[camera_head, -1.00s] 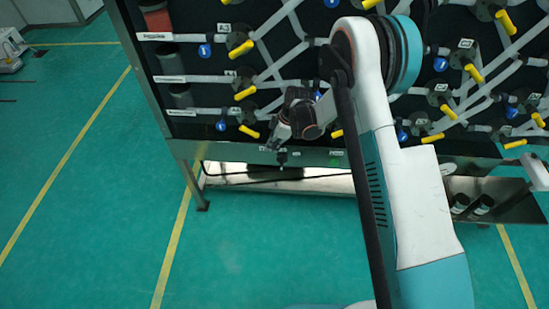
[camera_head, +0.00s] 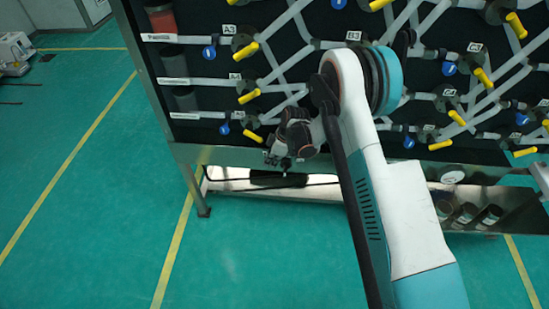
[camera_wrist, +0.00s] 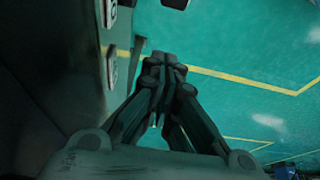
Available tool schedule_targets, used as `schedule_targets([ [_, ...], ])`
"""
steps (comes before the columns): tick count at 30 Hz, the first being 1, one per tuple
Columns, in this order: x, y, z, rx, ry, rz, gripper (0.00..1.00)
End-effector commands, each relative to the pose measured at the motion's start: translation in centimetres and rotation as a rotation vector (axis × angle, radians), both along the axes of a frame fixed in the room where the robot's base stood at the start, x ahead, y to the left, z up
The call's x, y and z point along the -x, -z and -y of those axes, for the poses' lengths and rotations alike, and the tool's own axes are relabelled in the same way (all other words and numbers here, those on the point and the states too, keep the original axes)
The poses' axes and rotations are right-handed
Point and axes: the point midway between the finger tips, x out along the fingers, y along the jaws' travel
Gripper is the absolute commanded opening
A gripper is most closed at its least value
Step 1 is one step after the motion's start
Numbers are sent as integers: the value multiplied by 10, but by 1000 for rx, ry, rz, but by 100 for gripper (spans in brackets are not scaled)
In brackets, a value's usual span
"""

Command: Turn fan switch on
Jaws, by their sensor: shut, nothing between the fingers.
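My gripper (camera_wrist: 165,62) is shut and empty in the wrist view, its dark fingertips together. In the head view my gripper (camera_head: 277,161) is small, at the metal rail (camera_head: 220,155) along the panel's lower edge. In the wrist view a dark lever-like part (camera_wrist: 138,45) stands out from the dark panel face, just left of the fingertips. The rail behind my gripper is partly hidden in the head view.
The black panel (camera_head: 215,68) above carries grey pipes, yellow-handled valves (camera_head: 247,53) and blue tags. A low shelf (camera_head: 230,180) with a black cable lies under the rail. Dark cylinders (camera_head: 465,213) stand at the right.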

Motion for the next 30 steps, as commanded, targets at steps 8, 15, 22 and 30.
schedule_targets([
  [8, 0, 33, 11, 0, 3, 0, 0],
  [15, 1, 31, 29, 0, 0, -1, 0],
  [22, 1, 30, 30, 0, 0, -1, 0],
  [30, -7, 30, 31, -29, 2, 0, 0],
])
